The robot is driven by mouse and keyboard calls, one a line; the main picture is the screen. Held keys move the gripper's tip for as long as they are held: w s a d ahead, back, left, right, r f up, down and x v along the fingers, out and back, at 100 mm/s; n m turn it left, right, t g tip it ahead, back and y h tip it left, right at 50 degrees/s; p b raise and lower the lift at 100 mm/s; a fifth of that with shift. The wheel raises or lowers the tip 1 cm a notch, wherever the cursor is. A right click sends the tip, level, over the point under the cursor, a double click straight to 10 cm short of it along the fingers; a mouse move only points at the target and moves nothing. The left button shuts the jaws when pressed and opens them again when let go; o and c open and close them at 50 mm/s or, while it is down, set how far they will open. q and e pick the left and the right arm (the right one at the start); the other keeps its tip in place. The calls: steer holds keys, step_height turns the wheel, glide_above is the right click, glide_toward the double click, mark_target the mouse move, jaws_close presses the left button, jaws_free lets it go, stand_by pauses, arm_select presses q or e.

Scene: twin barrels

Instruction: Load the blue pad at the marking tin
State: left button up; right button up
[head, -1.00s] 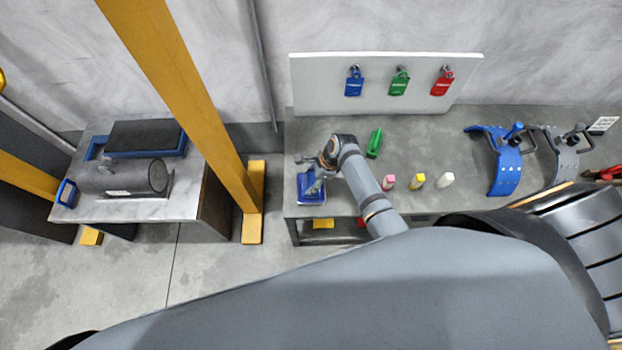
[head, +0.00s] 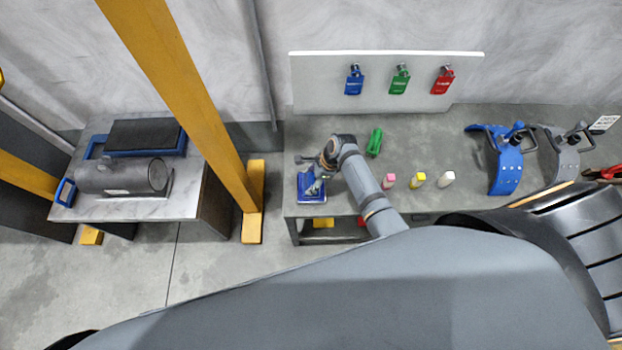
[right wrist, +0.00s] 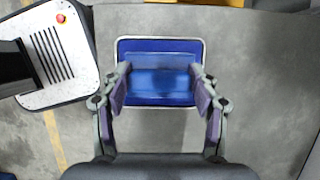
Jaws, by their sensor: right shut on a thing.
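The marking tin (head: 312,196), a square tray with a pale rim and blue inside, lies at the left front of the bench. It also shows in the right wrist view (right wrist: 160,44). My right gripper (head: 313,184) is over the tin, shut on the blue pad (right wrist: 160,78), a lighter blue block across its fingers. In the right wrist view the gripper (right wrist: 160,92) has the pad within the tin's outline. Whether the pad touches the tin I cannot tell. My left gripper is not in view.
A green block (head: 374,142) and pink (head: 389,181), yellow (head: 418,180) and white (head: 447,179) pieces stand on the bench (head: 345,205). Blue (head: 507,170) and grey (head: 563,160) curved plates lie right. A yellow post (head: 185,90) rises left of the bench.

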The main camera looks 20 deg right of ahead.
mark_target(311, 180)
steer(key=shift+s+f+p, duration=0.15)
steer(key=shift+p, duration=0.2)
stand_by(1.3)
step_height(311, 180, up, 7)
steer(key=p, duration=0.9)
steer(key=shift+r, duration=0.2)
steer(key=shift+f, duration=0.1)
